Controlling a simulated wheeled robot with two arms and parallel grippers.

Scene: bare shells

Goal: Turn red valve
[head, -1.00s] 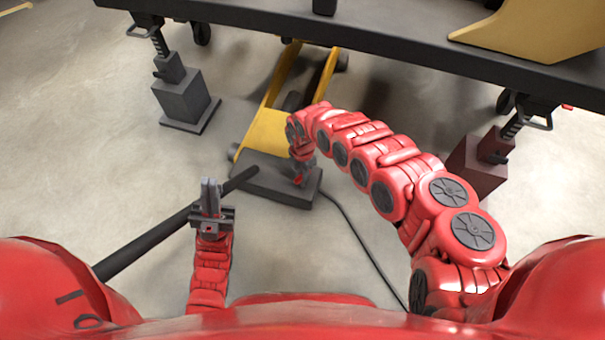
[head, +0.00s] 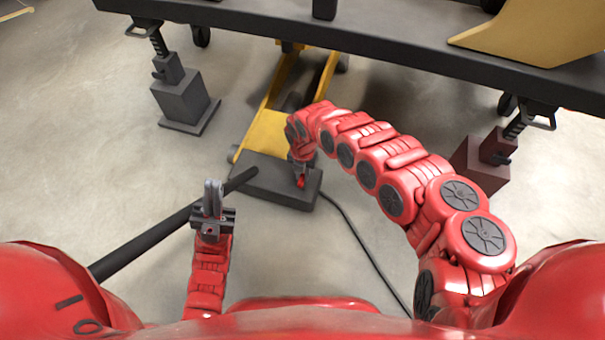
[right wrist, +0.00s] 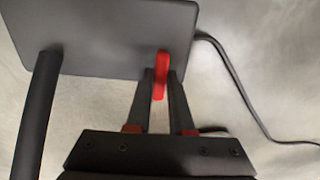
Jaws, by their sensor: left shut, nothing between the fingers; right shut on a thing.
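The red valve (right wrist: 160,76) is a small red bar on the dark grey box (right wrist: 100,35) of the yellow jack. In the right wrist view it stands between the two fingers of my right gripper (right wrist: 161,85), which is shut on it. In the head view the valve (head: 300,182) is a small red spot, partly hidden by my right gripper (head: 300,172), whose arm arches over the box (head: 262,182). My left gripper (head: 213,190) is shut and empty, pointing up to the left of the box.
A black bar (head: 150,235) slants from the box toward the lower left. A black cable (head: 365,252) runs from the box along the floor.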

